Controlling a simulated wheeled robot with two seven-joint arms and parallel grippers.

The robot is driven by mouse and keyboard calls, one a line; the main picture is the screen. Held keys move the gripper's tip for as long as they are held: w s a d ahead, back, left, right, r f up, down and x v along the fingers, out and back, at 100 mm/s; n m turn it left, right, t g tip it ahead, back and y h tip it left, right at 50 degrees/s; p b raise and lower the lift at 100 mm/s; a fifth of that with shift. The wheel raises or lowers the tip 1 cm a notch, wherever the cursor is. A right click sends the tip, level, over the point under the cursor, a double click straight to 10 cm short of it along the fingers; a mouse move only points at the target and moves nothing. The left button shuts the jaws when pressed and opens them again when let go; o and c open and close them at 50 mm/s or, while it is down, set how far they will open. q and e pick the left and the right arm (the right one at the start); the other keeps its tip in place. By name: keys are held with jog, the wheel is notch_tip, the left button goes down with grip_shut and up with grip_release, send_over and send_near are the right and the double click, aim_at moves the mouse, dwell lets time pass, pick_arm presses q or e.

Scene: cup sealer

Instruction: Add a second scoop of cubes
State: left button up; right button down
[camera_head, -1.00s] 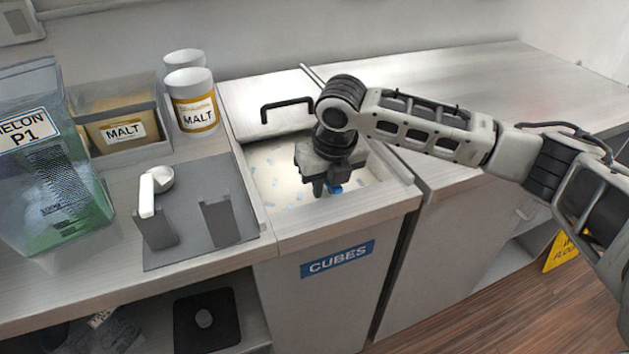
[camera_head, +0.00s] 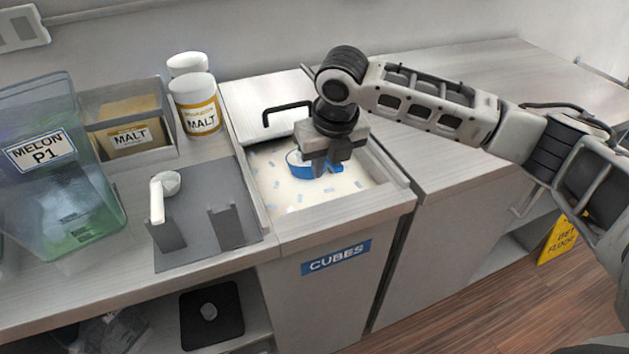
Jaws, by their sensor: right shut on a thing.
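My right gripper (camera_head: 326,168) points down over the open cubes bin (camera_head: 270,207), which is labelled CUBES. It is shut on a blue scoop (camera_head: 300,170), whose rounded bowl shows to the left of the fingers. The gripper hides part of the scoop, and I cannot tell whether cubes lie in its bowl. Pale, bluish cubes (camera_head: 325,190) lie spread across the white bin below. My left gripper is not in view.
The bin's lid with a black handle (camera_head: 288,108) lies behind the opening. To the left are a grey holder with a white scoop (camera_head: 158,200), MALT jars (camera_head: 197,118), a MALT container (camera_head: 125,148) and a MELON P1 container (camera_head: 55,180). The right counter (camera_head: 480,85) is clear.

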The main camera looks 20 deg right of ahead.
jog(key=shift+w+v, duration=0.25)
jog(key=shift+v, duration=0.95)
jog(key=shift+w+v, duration=0.3)
jog(key=shift+v, duration=0.9)
jog(key=shift+w+v, duration=0.25)
jog(key=shift+v, duration=0.95)
jog(key=shift+r, duration=0.2)
